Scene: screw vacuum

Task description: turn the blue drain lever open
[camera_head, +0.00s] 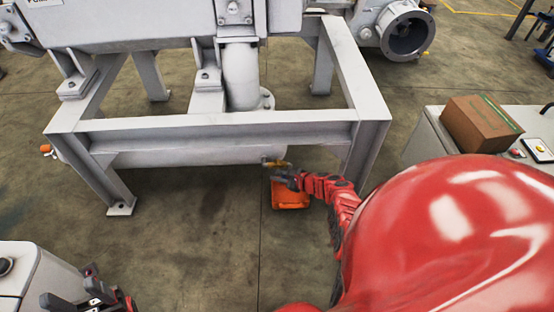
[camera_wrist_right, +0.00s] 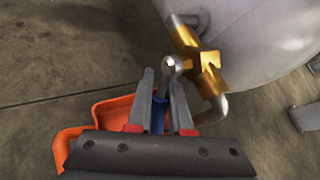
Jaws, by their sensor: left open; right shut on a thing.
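The brass drain valve (camera_wrist_right: 203,66) sits on a metal pipe below the grey tank in the right wrist view. It shows small and yellowish in the head view (camera_head: 279,164). The blue drain lever (camera_wrist_right: 159,113) is between the fingers of my right gripper (camera_wrist_right: 163,92), which is shut on it; the fingers hide part of the lever. In the head view my right gripper (camera_head: 279,176) is at the valve, above an orange bin (camera_head: 291,196). My left gripper (camera_head: 82,292) is open and empty at the bottom left, away from the valve.
The grey machine frame (camera_head: 215,127) stands over the horizontal tank (camera_head: 200,158). A cardboard box (camera_head: 481,123) rests on a grey cabinet at the right. Another light cabinet (camera_head: 35,268) stands at the lower left. The floor (camera_head: 200,225) between is clear.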

